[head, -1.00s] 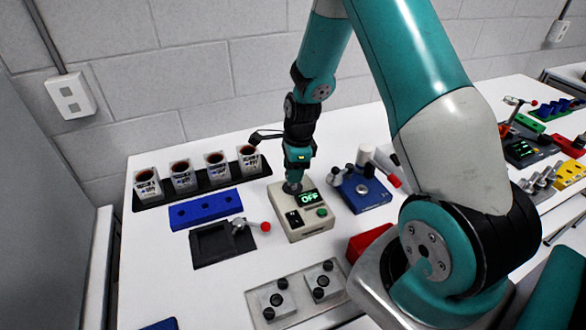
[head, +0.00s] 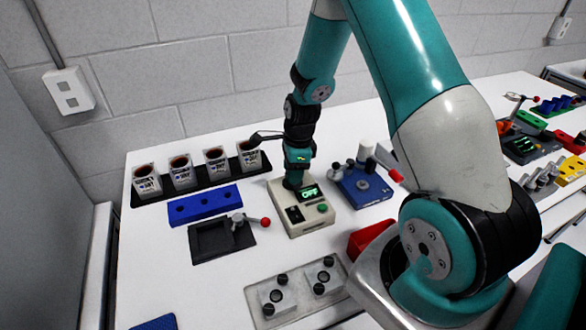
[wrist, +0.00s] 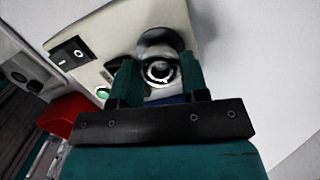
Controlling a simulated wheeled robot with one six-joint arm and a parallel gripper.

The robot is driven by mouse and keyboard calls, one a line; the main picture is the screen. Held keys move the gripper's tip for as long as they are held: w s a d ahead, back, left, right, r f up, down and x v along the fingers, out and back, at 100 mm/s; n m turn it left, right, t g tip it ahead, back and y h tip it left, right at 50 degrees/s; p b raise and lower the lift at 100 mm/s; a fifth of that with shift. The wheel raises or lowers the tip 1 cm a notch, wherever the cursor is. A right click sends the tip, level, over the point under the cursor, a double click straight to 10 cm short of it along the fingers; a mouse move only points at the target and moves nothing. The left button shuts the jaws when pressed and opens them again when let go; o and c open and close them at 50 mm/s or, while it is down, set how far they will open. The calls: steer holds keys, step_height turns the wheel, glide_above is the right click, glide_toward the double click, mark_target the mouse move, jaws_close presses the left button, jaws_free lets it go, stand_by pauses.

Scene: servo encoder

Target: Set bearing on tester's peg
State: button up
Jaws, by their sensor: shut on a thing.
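The tester is a beige box (head: 309,222) with a lit display reading OFF, a black switch and a green button. It also shows in the wrist view (wrist: 88,55). My gripper (head: 292,184) points down over the back left part of the tester. In the wrist view my gripper (wrist: 160,78) is shut on the bearing (wrist: 158,72), a dark ring with a bright inner circle between the fingers. The bearing is right at the tester's round dark fitting. The peg itself is hidden, so I cannot tell whether the bearing is around it.
Several cups (head: 181,171) stand in a black rack at the back left. A blue block with holes (head: 204,205) and a black fixture with a red-knobbed lever (head: 222,238) lie left. A blue device (head: 362,188) and red bin (head: 368,237) are right.

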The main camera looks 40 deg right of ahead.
steer(key=shift+f, duration=0.35)
steer(key=o, duration=1.3)
steer(key=shift+o, duration=0.2)
steer(key=shift+r, duration=0.1)
steer(key=shift+r+p, duration=2.35)
steer(key=shift+r, duration=0.55)
